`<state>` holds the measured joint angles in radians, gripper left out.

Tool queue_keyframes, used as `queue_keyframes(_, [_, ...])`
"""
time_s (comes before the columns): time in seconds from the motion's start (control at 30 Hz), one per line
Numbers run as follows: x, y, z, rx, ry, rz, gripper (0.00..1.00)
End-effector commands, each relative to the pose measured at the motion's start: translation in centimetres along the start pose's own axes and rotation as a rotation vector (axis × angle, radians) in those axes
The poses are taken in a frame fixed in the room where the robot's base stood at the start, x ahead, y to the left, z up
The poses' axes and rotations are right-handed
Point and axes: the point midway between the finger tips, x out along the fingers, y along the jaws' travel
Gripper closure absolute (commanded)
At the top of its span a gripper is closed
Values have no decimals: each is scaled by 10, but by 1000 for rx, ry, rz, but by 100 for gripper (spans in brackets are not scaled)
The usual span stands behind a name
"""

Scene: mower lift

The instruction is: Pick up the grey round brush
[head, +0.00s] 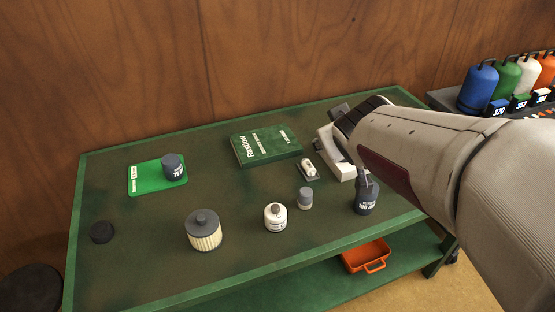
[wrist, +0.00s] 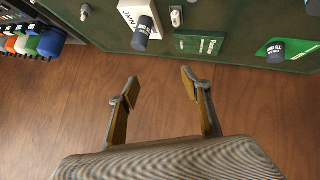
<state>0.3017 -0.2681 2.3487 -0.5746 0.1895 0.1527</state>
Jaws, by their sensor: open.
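The grey round brush (head: 204,231) stands on the green table at front left in the head view. It has a grey round top with a knob and a skirt of cream bristles. It does not show in the wrist view. My gripper (wrist: 155,88) is open and empty in the wrist view, over the wooden wall or floor surface beyond the table edge. In the head view my arm reaches in from the right, and my gripper is above the table's back right, far from the brush. Its fingers are partly hidden there.

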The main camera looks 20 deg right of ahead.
Motion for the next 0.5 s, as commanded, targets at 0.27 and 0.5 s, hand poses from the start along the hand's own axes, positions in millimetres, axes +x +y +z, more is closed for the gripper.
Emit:
queue_keyframes(0.27, [56,21,-20,-82,89,-8,52])
queue_keyframes(0.5, [100,27,-24,-146,165,-67,52])
